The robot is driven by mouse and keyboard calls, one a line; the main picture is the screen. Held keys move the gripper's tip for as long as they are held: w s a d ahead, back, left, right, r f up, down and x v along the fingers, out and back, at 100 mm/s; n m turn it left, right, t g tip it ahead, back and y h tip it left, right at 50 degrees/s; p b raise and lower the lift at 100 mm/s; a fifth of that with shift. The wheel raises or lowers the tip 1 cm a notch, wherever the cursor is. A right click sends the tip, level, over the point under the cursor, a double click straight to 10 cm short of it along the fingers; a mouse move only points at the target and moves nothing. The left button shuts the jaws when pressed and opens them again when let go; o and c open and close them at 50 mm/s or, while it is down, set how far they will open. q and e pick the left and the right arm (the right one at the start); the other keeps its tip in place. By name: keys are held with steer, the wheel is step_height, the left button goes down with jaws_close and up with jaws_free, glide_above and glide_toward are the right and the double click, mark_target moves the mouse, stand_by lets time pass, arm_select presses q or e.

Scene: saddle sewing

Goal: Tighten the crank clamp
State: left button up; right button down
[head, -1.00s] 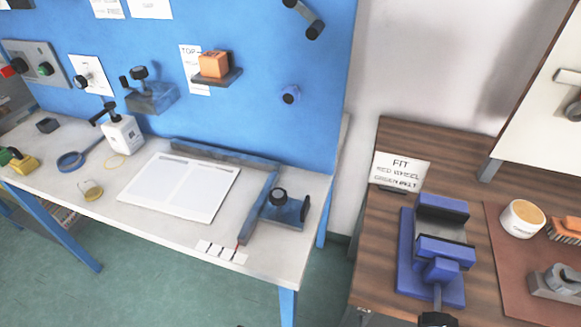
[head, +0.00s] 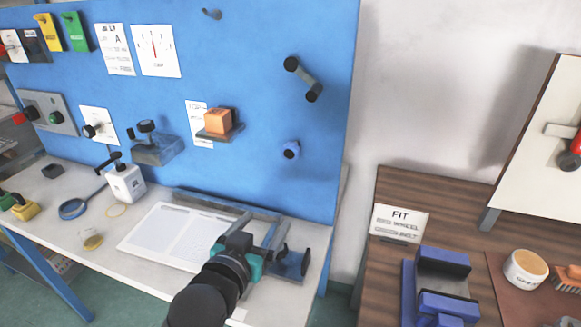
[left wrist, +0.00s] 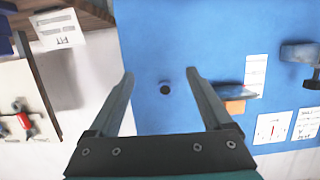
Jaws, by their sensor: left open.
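A black-ended crank (head: 303,80) with a grey bar is mounted high on the blue panel. Below it is a small blue round fitting with a dark centre (head: 291,149); it also shows in the left wrist view (left wrist: 165,89), framed between the spread fingers. I cannot tell for sure which fitting is the crank clamp. My left gripper (head: 263,228) is open and empty over the right part of the table, below and left of the fitting. It also shows in the left wrist view (left wrist: 160,73), fingers towards the panel. My right gripper is out of view.
A blue block with a black paddle (head: 292,265) sits on the table, partly hidden by my left gripper. An orange block (head: 217,122) rests on a panel shelf left of the fitting. A blue vise (head: 443,270) stands on the wooden bench at right.

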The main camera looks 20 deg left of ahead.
mark_target(289, 152)
arm_select(q)
step_height(289, 152, up, 7)
steer(key=w+t, duration=0.3)
steer(key=w, duration=0.9)
steer(key=w+b, duration=0.1)
steer(key=w, duration=0.4)
steer(key=shift+w+d+f, duration=0.15)
steer(key=shift+f, duration=0.1)
jaws_close()
